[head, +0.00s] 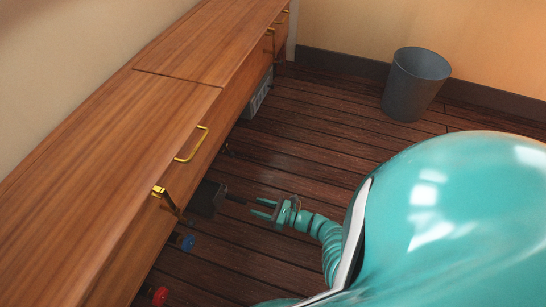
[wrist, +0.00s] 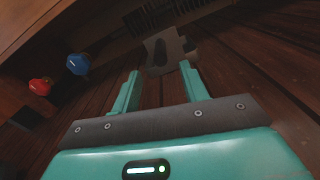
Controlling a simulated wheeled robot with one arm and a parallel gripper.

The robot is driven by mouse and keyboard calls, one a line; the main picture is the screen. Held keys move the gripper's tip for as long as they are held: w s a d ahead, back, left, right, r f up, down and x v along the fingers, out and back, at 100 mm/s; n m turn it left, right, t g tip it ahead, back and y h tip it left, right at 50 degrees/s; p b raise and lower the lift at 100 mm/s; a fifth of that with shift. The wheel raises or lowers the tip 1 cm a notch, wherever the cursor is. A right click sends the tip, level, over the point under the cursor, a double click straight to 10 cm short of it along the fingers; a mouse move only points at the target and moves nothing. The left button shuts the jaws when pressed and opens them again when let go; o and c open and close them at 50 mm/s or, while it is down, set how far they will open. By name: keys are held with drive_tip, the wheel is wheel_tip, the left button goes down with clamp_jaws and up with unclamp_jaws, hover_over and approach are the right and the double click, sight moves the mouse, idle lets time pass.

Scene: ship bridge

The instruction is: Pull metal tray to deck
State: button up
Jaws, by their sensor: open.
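A dark grey flat metal piece, which looks like the metal tray (head: 207,198), juts out from under the wooden cabinet in the head view. A narrow dark part of it points toward my gripper (head: 260,208). My gripper is low over the deck (head: 300,155), open and empty, with a small gap to that part. In the wrist view the grey tray piece (wrist: 157,54), with an opening in it, lies ahead of and between the two teal fingers of my gripper (wrist: 160,71). The rest of the tray is hidden or too dark to tell.
The long wooden cabinet (head: 130,130) with brass handles (head: 192,145) runs along the left. A blue knob (head: 188,242) and a red knob (head: 159,296) stick out low beneath it. A grey bin (head: 415,85) stands by the far wall. The mid-deck planks are clear.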

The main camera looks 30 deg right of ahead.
sight(228, 197)
drive_tip(key=b+x, duration=0.2)
drive_tip(key=x, duration=0.6)
drive_tip(key=shift+w+f+b, duration=0.1)
drive_tip(key=shift+b, duration=0.3)
drive_tip(key=shift+w+a, duration=0.35)
drive_tip(key=shift+w, duration=0.1)
drive_tip(key=shift+c, duration=0.2)
clamp_jaws()
